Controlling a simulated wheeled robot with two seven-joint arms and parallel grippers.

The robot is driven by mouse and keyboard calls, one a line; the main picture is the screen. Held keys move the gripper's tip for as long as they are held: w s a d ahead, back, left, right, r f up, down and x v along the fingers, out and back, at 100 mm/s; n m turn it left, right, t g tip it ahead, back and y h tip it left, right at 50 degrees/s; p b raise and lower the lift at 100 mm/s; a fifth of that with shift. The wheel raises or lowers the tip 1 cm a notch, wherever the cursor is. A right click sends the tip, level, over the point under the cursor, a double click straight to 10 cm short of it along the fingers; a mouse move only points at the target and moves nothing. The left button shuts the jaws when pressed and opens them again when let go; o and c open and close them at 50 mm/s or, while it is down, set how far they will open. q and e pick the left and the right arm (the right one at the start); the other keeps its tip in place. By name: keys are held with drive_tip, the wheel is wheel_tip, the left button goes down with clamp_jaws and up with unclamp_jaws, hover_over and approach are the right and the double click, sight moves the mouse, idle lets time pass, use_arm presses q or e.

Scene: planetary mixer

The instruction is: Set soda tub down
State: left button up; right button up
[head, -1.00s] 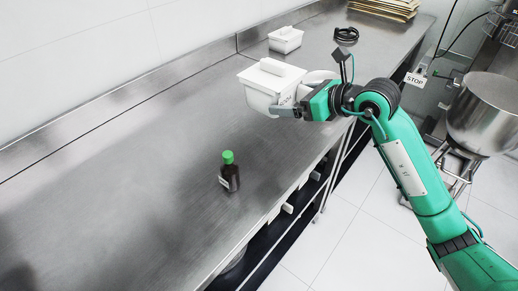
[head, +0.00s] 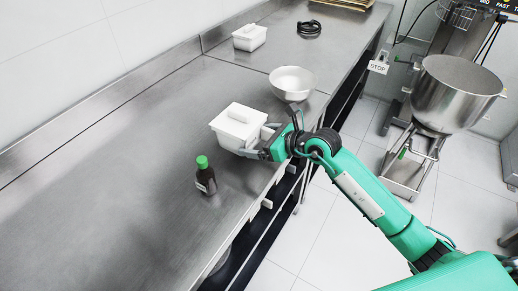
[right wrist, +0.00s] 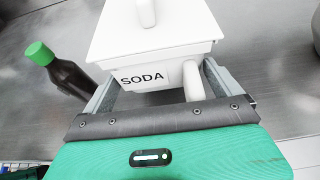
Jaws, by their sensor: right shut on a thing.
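The white soda tub (head: 228,133), with a lid and a lid handle, is at the middle of the steel counter in the head view. In the right wrist view the tub (right wrist: 140,77) shows its "SODA" label facing my gripper. My right gripper (head: 258,143) is shut on the tub, with its fingers on either side of the labelled end. The tub looks level and at or just above the counter top; I cannot tell whether it touches. My left gripper is not in view.
A dark bottle with a green cap (head: 205,178) stands close in front of the tub. Another white tub (head: 249,38) and a black coil (head: 309,27) are farther back. The counter's left front (head: 110,210) is clear.

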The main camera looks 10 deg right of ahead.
drive_tip(key=shift+f, duration=2.2)
drive_tip(key=o, duration=0.8)
drive_tip(key=shift+f, duration=0.2)
drive_tip(key=shift+o, duration=0.4)
drive_tip(key=shift+s+r, duration=0.1)
drive_tip(key=shift+r, duration=0.05)
